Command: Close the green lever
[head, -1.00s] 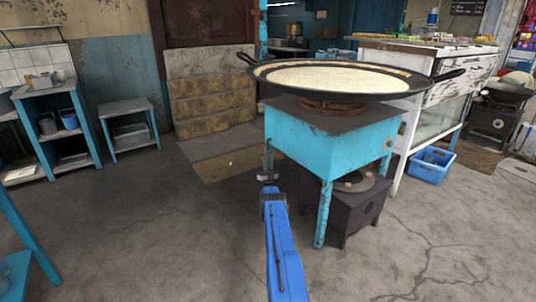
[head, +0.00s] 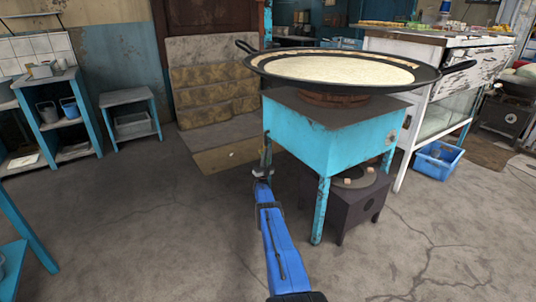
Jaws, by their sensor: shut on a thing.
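My blue arm reaches up from the bottom of the head view. My gripper (head: 262,170) is at its far end, small in the picture, against the left leg of the turquoise stove stand (head: 310,125). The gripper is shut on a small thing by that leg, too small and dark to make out. I cannot pick out a green lever clearly; it may be hidden by the gripper or the leg. A wide black pan (head: 345,70) with a pale milky filling sits on top of the stand.
A dark burner box (head: 355,208) stands under the stand. A blue crate (head: 437,160) and a white glass-fronted counter (head: 440,110) are on the right. A small turquoise table (head: 128,98) and a shelf (head: 45,95) are on the left.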

